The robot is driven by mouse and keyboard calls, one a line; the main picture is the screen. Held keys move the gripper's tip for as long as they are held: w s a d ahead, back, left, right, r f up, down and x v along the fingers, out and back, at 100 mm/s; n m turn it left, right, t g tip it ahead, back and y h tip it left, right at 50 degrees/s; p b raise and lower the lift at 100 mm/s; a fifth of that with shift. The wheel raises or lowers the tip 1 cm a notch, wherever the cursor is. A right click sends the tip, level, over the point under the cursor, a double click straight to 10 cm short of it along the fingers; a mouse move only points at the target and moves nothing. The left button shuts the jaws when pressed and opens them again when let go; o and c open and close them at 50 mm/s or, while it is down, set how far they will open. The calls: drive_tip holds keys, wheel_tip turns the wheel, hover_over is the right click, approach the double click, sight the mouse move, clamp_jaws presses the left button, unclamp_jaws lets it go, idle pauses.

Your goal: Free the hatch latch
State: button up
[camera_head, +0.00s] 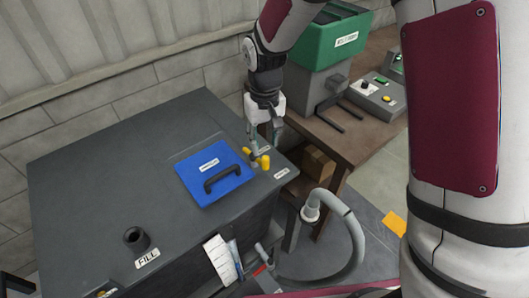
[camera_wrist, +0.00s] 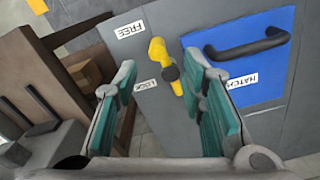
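The yellow hatch latch (camera_head: 264,161) sits on the dark cabinet top, beside the right edge of the blue hatch (camera_head: 200,190). In the wrist view the latch (camera_wrist: 157,50) is a yellow bar with a round knob, lying between the FREE label (camera_wrist: 130,30) and LOCK label (camera_wrist: 145,84) on one side and the blue hatch (camera_wrist: 262,85) on the other. My gripper (camera_head: 260,150) points down over the latch. In the wrist view my gripper (camera_wrist: 160,72) is open, its teal-padded fingers spread on either side of the latch, the right finger closer. Whether either finger touches it, I cannot tell.
The hatch has a black handle (camera_head: 222,178). A FILL port (camera_head: 137,239) stands at the cabinet's front left. A wooden bench (camera_head: 345,140) with a green-topped machine (camera_head: 330,40) and a button box (camera_head: 376,95) is at the right. A grey hose (camera_head: 352,235) curves beside the cabinet.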

sight(266, 157)
wheel_tip(266, 157, up, 4)
drive_tip(key=shift+f, duration=0.1)
idle(0.4)
drive_tip(key=shift+n, duration=0.7)
drive_tip(key=f+b, duration=0.2)
drive_tip(key=f, duration=0.9)
drive_tip(key=shift+d+f+b, duration=0.2)
drive_tip(key=shift+b, duration=0.1)
clamp_jaws()
